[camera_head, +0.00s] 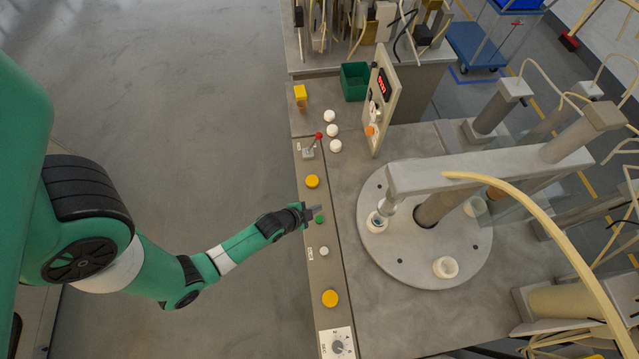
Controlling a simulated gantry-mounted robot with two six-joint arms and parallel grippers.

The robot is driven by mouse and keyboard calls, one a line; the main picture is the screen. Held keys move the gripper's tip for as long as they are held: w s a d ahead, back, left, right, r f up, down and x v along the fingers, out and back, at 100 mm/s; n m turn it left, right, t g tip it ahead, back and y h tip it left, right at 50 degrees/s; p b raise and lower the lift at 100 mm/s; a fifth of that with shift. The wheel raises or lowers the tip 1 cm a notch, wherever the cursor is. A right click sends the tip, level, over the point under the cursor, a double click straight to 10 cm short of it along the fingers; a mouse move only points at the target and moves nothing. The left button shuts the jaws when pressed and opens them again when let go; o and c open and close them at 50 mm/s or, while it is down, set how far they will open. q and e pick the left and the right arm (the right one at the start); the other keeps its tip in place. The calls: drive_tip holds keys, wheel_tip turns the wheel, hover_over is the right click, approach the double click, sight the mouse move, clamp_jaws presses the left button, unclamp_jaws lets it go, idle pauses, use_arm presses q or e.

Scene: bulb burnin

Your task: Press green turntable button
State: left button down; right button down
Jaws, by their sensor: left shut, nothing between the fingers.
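The green turntable button (320,219) sits on the narrow grey control strip along the near edge of the machine. My left gripper (313,211) is shut and empty, its fingertips just beside and slightly above the button in the picture; I cannot tell whether they touch it. The turntable (400,262) is a round grey plate with several holders, under a grey crossbar. My right gripper is not in view.
Two yellow buttons (330,298) and a white button (324,252) share the strip. A red-knobbed lever (319,136), white bulbs (332,131), a green bin (355,82) and an upright display panel (381,105) stand farther back. A dial (337,345) is at the near end. Open floor lies left.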

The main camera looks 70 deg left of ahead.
sight(316, 221)
use_arm(q)
wheel_tip(316, 221, down, 8)
drive_tip(key=b, duration=0.7)
drive_tip(key=shift+b, duration=0.3)
drive_tip(key=shift+f+b, duration=0.3)
drive_tip(key=shift+f, duration=0.1)
idle(1.1)
drive_tip(key=shift+f+b, duration=0.3)
drive_tip(key=shift+f, duration=0.1)
